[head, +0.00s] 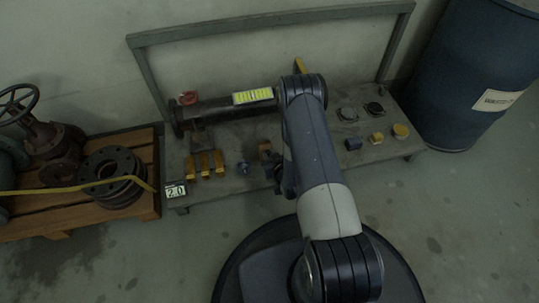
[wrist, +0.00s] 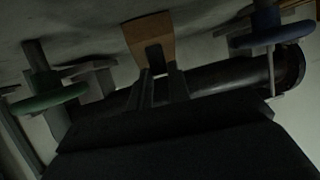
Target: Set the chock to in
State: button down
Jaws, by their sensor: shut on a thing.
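The chock appears to be the brown wedge-like block (wrist: 149,38) in the wrist view, at the top centre. The two dark fingers of my gripper (wrist: 162,82) are shut on its lower part. In the head view a small brown block (head: 265,146) shows just left of my arm, above the bench top. My gripper (head: 274,163) is beside it there, dark and partly hidden by my arm. A dark pipe (head: 213,108) lies along the back of the bench with a yellow-green label. I cannot tell whether the chock touches the pipe.
The bench (head: 225,143) carries several yellow blocks (head: 204,162), a blue piece (head: 243,168) and round caps at right. The wrist view shows a green disc (wrist: 45,100) and a blue disc (wrist: 270,33) either side. A pallet (head: 75,207) stands left, a blue drum (head: 465,75) right.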

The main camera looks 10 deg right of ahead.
aim_at(266, 145)
jog(key=shift+w+r, duration=0.1)
jog(key=shift+w, duration=2.65)
jog(key=c, duration=1.3)
grip_release()
jog(key=shift+c, duration=0.2)
jog(key=p+v, duration=0.4)
jog(key=v, duration=0.6)
jog(key=shift+s+d, duration=0.1)
jog(key=shift+s, duration=0.3)
